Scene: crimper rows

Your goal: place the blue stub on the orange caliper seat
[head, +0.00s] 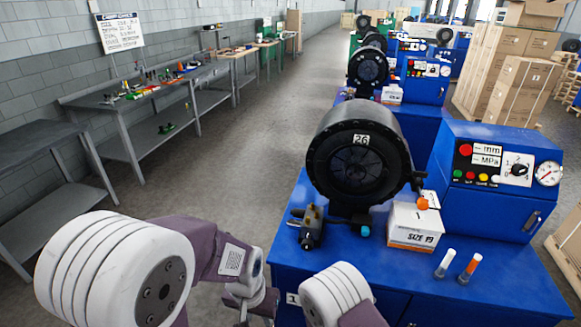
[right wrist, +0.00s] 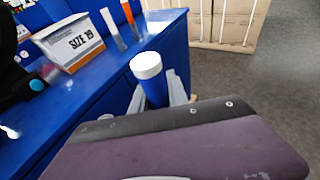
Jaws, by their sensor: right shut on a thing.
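In the right wrist view, a blue stub (right wrist: 156,93) with a white round top stands between the pale fingers of my right gripper (right wrist: 158,98), which is shut on it. It is beside the blue bench's edge. In the head view the stub and right gripper are out of sight. On the bench stand two slim posts: an orange one (head: 470,267), likely the orange caliper seat, and a pale one (head: 446,262). Both also show in the right wrist view, orange (right wrist: 127,12) and pale (right wrist: 112,28). My left gripper (head: 252,300) is low in the head view; its jaw opening is unclear.
A black crimper (head: 340,125) marked 26, a SIZE 19 box (head: 413,226) and a blue control box (head: 492,190) stand on the blue bench (head: 522,285). A small dark tool (head: 311,226) sits at its left. The bench's front right is clear around the posts.

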